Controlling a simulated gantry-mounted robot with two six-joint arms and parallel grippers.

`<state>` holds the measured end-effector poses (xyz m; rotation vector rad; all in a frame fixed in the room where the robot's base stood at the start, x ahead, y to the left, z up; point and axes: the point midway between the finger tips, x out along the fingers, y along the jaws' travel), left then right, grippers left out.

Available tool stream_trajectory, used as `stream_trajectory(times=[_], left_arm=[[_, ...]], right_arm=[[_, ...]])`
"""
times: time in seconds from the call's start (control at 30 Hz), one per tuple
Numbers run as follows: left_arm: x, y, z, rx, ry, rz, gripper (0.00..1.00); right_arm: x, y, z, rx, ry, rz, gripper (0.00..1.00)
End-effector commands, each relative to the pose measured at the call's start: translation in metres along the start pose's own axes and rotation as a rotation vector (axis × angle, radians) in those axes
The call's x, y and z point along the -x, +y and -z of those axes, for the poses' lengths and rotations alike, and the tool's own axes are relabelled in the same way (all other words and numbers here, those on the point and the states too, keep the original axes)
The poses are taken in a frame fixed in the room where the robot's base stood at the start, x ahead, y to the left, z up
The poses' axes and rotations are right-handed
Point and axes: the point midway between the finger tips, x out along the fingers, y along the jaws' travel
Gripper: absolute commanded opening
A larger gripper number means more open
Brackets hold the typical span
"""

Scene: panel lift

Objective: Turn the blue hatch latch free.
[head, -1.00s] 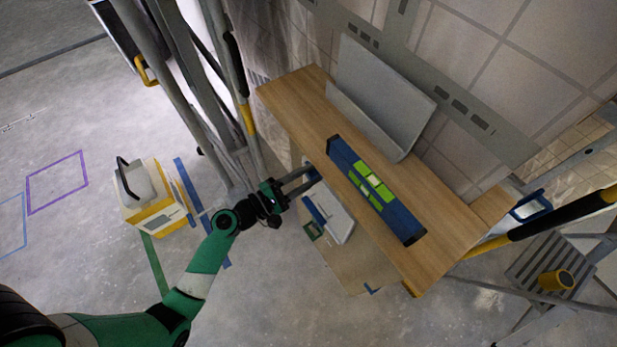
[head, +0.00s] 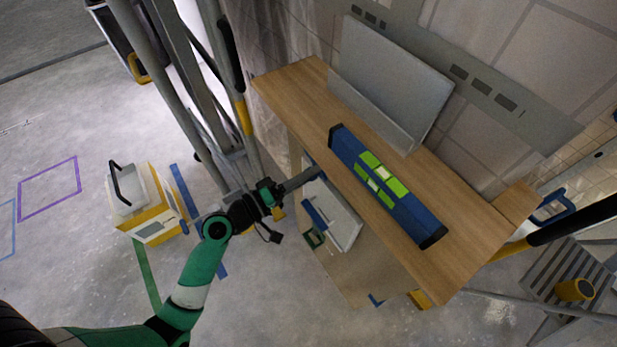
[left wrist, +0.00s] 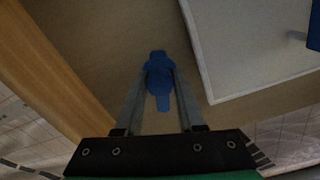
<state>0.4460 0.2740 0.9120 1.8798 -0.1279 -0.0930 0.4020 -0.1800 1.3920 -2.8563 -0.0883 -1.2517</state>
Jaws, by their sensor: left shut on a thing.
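The blue hatch latch (left wrist: 159,82) shows in the left wrist view on a brown board, beside the edge of a pale hatch panel (left wrist: 250,45). My left gripper (left wrist: 160,72) is shut on the latch, one finger on each side. In the head view my left gripper (head: 315,173) reaches in under the wooden shelf's near edge, and the latch is hidden there. The white hatch panel (head: 345,222) with a blue handle (head: 314,213) shows below the fingers. The handle is partly seen at the right of the left wrist view (left wrist: 304,40). My right gripper is not in view.
A wooden shelf (head: 285,85) overhangs the hatch and carries a blue-green spirit level (head: 410,213) and a grey bent sheet (head: 395,75). Poles stand behind my left arm. A yellow-white case (head: 150,232) sits on the floor at left.

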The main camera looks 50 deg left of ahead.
Motion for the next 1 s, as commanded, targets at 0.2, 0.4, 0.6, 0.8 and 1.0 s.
stream_trajectory(times=[0.2,0.4,0.6,0.8,1.0], left_arm=[[0.0000,-0.0017,-0.0005,-0.133,0.000,0.000,0.00],[0.0001,-0.0011,-0.0003,-0.202,0.000,0.001,0.00],[0.0001,-0.0005,-0.0001,-0.226,0.000,0.001,0.00],[0.0001,-0.0003,-0.0001,-0.229,0.000,0.001,0.00],[0.0000,-0.0003,-0.0001,-0.229,0.000,0.001,0.47]], right_arm=[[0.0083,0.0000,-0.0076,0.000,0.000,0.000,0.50],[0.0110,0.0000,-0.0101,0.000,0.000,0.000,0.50],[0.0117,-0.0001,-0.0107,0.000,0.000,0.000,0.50],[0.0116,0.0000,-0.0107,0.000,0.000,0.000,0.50],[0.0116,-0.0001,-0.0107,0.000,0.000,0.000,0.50]])
